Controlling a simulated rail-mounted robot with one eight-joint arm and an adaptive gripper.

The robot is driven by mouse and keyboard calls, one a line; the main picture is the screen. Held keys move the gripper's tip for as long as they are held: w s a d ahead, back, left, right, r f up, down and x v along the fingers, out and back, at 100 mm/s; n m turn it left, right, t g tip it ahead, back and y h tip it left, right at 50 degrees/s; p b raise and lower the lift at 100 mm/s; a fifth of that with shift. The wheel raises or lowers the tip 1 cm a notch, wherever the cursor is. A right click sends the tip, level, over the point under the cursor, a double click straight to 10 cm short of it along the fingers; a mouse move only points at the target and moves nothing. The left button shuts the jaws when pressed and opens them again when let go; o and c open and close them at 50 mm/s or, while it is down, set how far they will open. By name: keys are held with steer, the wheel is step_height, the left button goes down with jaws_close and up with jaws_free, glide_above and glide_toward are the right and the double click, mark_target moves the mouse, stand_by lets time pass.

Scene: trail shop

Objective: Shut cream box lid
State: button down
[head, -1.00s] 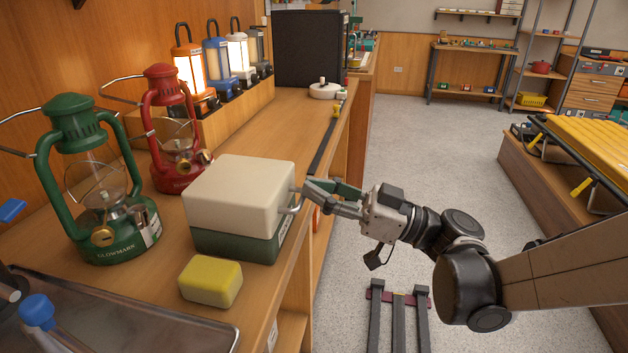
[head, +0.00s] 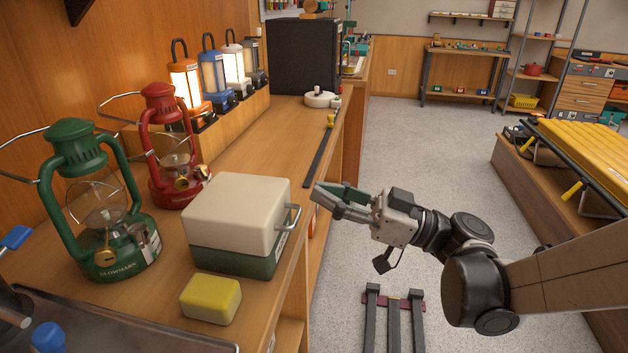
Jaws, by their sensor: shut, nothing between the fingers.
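The box has a cream lid (head: 238,208) over a dark green base (head: 235,258) and sits on the wooden counter. The lid lies level on the base, with no gap that I can see. A metal handle (head: 293,217) sticks out from its right side, towards the counter's edge. My gripper (head: 318,192) is shut and empty, beyond and to the right of the handle. It is apart from the handle and the box.
A yellow block (head: 211,299) lies in front of the box. Green (head: 105,205) and red (head: 170,150) lanterns stand to its left. A metal tray (head: 120,325) is at the front. Open floor (head: 430,150) lies right of the counter (head: 262,130).

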steer(key=s+d+f+m+t+h+p, duration=0.1)
steer(key=s+d+f+m+h+p, duration=0.65)
steer(key=m+h, duration=0.6)
steer(key=s+d+r+m+t+h+p, duration=0.1)
steer(key=d+r+m+t+h+p, duration=0.1)
steer(key=d+r+h, duration=0.2)
steer(key=d+h, duration=0.3)
steer(key=d, duration=0.3)
steer(key=shift+s+d, duration=0.35)
steer(key=shift+s, duration=0.05)
steer(key=shift+r, duration=0.1)
stand_by(0.3)
